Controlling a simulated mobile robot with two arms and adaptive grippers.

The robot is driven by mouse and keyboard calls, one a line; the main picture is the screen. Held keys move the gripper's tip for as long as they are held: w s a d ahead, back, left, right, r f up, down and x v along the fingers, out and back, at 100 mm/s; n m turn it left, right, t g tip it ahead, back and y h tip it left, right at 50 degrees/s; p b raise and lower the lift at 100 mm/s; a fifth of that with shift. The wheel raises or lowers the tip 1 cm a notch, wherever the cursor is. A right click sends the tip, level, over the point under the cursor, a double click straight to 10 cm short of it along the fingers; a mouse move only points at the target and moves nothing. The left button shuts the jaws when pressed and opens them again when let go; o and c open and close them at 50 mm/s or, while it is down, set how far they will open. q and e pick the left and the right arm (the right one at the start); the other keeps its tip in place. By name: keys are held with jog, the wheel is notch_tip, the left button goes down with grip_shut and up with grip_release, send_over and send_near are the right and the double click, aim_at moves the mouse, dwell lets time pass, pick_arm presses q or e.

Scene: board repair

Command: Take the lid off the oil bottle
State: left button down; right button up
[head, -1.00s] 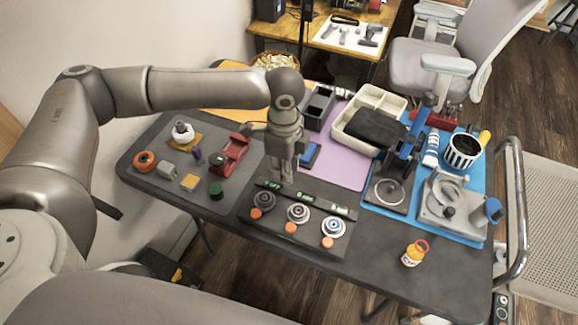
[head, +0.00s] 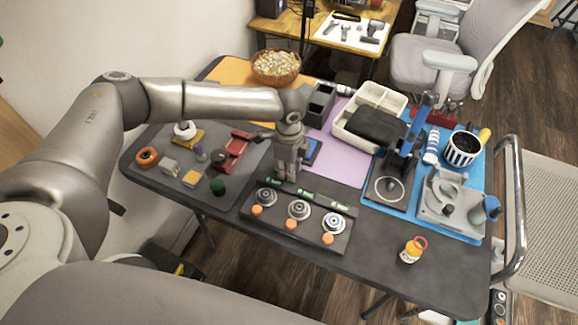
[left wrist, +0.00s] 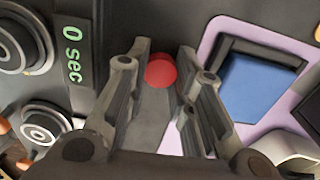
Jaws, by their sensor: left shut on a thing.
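My left gripper (head: 287,176) points down at the back edge of the timer panel, left of the blue pad. In the left wrist view the fingers (left wrist: 160,80) stand on both sides of a red round piece (left wrist: 160,70), which looks like a lid seen from above; they are shut on it. What lies under it is hidden, so I cannot tell whether it sits on a bottle. A small yellow bottle (head: 410,252) with a red ring at its top stands at the table's front right; I cannot tell whether it is the oil bottle. My right gripper is not in view.
The timer panel (head: 318,235) with round dials lies in front of the gripper. The blue pad (head: 312,150) lies on a purple mat (head: 342,170). A cream tray (head: 397,100) and a microscope-like stand (head: 405,160) are to the right. The front right of the table is mostly clear.

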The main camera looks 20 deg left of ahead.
pick_arm(q)
jog(key=shift+f, duration=0.1)
jog(key=c, duration=1.3)
grip_release()
jog(key=shift+o, duration=0.2)
jog(key=shift+r, duration=0.35)
notch_tip(320, 180, up, 12)
jog(key=b, duration=0.1)
jog(key=shift+f, duration=0.2)
jog(key=shift+s, duration=0.1)
